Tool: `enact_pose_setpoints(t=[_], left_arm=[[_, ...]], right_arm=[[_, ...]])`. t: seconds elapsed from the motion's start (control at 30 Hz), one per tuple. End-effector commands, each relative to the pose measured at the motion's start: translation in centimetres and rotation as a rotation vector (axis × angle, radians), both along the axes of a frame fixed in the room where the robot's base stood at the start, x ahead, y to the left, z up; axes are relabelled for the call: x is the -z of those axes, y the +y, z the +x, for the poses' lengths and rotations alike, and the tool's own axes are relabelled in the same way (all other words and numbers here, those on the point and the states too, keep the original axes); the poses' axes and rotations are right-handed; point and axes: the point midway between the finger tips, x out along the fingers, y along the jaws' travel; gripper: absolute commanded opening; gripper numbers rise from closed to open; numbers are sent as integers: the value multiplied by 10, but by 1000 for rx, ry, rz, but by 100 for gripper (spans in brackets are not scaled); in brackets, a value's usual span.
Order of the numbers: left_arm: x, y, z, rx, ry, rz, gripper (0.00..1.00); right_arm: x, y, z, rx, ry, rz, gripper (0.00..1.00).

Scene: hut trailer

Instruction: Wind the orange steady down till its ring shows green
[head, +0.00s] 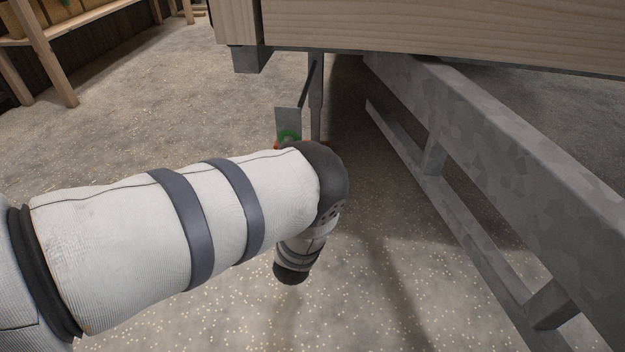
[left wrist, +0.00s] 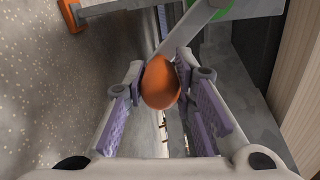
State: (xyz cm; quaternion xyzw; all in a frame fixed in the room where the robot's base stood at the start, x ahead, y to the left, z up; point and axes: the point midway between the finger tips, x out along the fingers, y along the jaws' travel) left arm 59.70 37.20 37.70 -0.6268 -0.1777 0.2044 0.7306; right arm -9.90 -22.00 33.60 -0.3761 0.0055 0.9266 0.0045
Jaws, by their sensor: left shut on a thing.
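The steady's grey metal leg (head: 317,95) hangs under the trailer's corner, with a grey plate (head: 288,119) beside it. Part of a green ring (head: 288,135) shows at the plate's lower edge, just above my left arm; the rest is hidden. In the left wrist view the green ring (left wrist: 222,9) is cut by the top edge. A grey crank arm (left wrist: 187,31) runs from there to an orange knob (left wrist: 160,84). My left gripper (left wrist: 160,74) is shut on the knob, one finger on each side. My arm hides this gripper in the head view. My right gripper is not in view.
The trailer's wooden wall (head: 430,35) stands above the steady. A galvanised chassis rail (head: 470,135) with cross-braces runs down the right. Another orange part (left wrist: 72,15) shows at top left in the wrist view. The speckled floor (head: 150,115) to the left is clear.

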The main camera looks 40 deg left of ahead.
Motion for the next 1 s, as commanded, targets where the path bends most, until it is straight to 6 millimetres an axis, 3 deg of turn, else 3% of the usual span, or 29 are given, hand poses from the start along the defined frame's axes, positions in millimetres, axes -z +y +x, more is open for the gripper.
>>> enact_pose_setpoints(t=[0.53,0.57,0.63,1.0], left_arm=[[5,2,-3,-4,6,-7,0],[5,2,-3,-4,6,-7,31],[4,2,-3,-4,6,-6,45],[3,-3,-9,-2,5,-5,45]], right_arm=[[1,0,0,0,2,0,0],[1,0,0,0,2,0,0],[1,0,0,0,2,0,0],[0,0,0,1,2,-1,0]])
